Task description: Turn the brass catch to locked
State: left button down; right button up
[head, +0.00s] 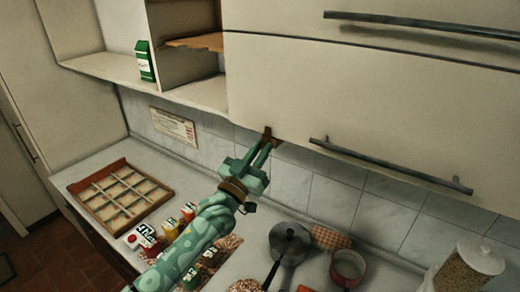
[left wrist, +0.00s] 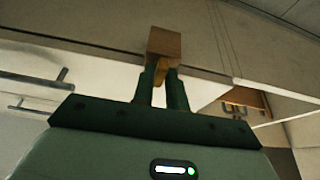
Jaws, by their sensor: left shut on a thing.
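The brass catch (left wrist: 162,74) is mounted at the lower edge of the white cupboard front, on a small brown block (left wrist: 164,43). In the head view the brown block (head: 268,132) shows at the cupboard's lower left corner. My left gripper (head: 266,143) reaches up to it from below. In the left wrist view the left gripper (left wrist: 162,82) has its two fingers on either side of the catch, shut on it. The fingers hide part of the catch, and I cannot tell its turned position. My right gripper is not in view.
The cupboard's bar handle (head: 390,166) is right of the catch. An open shelf with a green carton (head: 145,60) is at left. Below, the counter holds a divided wooden tray (head: 120,196), small packages, a dark pan (head: 290,243), a red pot (head: 348,268) and a jar (head: 470,268).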

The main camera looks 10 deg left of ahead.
pick_arm(q)
jog(key=shift+r, duration=0.1)
jog(key=c, duration=1.5)
grip_release()
jog(key=b+v, duration=0.4)
jog(key=v, duration=1.2)
jog(key=shift+s, duration=0.1)
jog(key=shift+f, duration=0.3)
